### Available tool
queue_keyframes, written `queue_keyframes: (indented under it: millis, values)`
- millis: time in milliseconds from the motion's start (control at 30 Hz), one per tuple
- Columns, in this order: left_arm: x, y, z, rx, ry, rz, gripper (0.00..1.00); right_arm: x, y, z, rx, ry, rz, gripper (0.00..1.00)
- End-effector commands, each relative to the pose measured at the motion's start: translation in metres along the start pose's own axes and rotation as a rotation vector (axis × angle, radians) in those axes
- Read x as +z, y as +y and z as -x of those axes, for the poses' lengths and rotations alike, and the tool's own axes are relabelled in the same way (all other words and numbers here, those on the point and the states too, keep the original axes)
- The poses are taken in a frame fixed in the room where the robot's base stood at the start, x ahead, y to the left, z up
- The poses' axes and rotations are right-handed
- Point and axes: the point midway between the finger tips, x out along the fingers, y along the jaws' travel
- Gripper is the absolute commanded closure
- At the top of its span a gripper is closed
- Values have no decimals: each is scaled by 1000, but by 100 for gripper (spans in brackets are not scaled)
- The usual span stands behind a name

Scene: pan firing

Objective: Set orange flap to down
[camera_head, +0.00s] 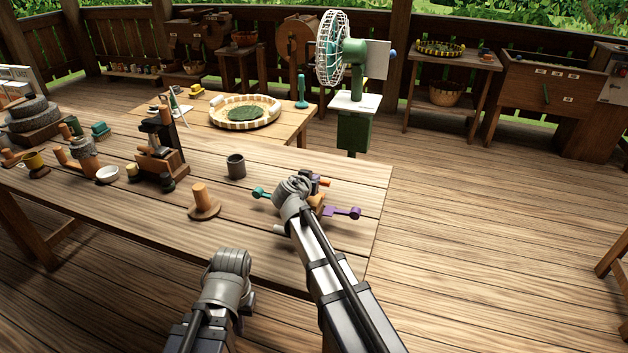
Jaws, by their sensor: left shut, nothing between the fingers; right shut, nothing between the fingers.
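A small device with coloured flaps stands near the right end of the wooden table, mostly hidden behind my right gripper (291,190). A teal flap (259,194) sticks out to its left and a purple flap (343,212) to its right. An orange-brown piece (316,200) shows just right of my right gripper; I cannot tell whether it is the orange flap or how it is set. My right gripper is shut and over the device; contact is hidden. My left gripper (231,262) is shut and empty, in front of the table's front edge.
A wooden peg on a round base (204,206) and a dark cup (236,167) stand left of the device. A dark press (160,150) and millstones (35,118) are further left. A fan (340,50) stands behind the table.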

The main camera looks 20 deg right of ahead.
Motion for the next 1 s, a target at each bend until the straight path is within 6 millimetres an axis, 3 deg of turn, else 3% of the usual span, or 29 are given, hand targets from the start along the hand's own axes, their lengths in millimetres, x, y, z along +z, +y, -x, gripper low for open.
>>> queue_keyframes:
  millis: [267,1000]
  values:
    - [0,0,-1,0,0,0,100,2,2,0,4,-4,1,100]
    - [1,-2,20,0,0,0,100,-17,2,8,3,-2,0,100]
